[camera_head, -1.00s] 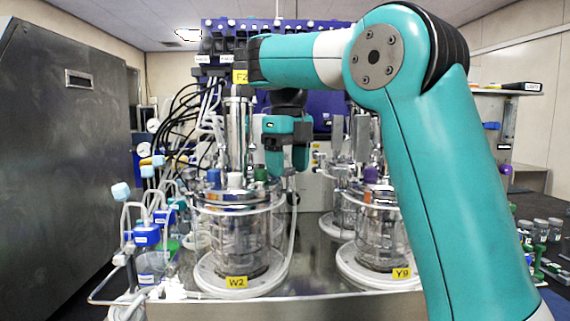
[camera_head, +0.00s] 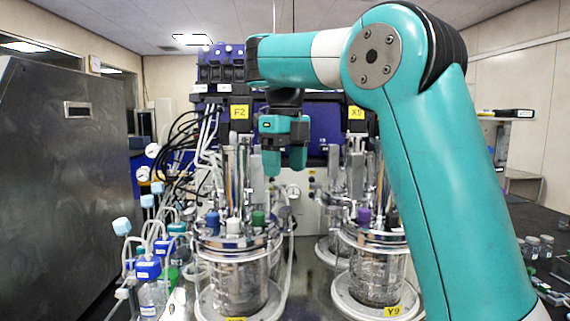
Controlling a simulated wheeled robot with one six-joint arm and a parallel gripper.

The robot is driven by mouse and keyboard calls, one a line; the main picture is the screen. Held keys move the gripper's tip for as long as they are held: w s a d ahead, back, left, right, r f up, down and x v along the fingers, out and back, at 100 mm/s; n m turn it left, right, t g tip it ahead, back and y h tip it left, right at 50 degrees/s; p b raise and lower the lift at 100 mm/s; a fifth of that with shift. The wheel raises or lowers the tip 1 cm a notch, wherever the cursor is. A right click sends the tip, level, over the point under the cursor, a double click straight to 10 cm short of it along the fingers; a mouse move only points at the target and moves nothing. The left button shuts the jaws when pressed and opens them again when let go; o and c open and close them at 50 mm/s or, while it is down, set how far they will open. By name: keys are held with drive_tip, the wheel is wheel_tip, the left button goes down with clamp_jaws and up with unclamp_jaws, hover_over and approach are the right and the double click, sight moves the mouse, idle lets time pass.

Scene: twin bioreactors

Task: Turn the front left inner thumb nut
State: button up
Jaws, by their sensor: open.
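The front left bioreactor (camera_head: 238,283) is a clear glass vessel with a metal lid on a white round base. Its lid (camera_head: 245,240) carries a blue cap (camera_head: 213,222), a white cap (camera_head: 233,227) and a green cap (camera_head: 258,219). The thumb nuts on the lid are too small to make out singly. My gripper (camera_head: 285,170) hangs pointing down, open and empty, above and a little right of the green cap in the picture. It is apart from the lid, and its depth relative to it is hard to tell.
A second front bioreactor (camera_head: 376,272) with a purple cap (camera_head: 363,216) stands to the right. Blue-capped bottles (camera_head: 150,282) and tubing crowd the left side. A large metal cabinet (camera_head: 70,180) stands at far left. Small vials (camera_head: 540,245) stand at far right.

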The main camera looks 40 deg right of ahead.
wheel_tip(320, 180, up, 9)
drive_tip(key=p, duration=0.7)
drive_tip(key=shift+p, duration=0.3)
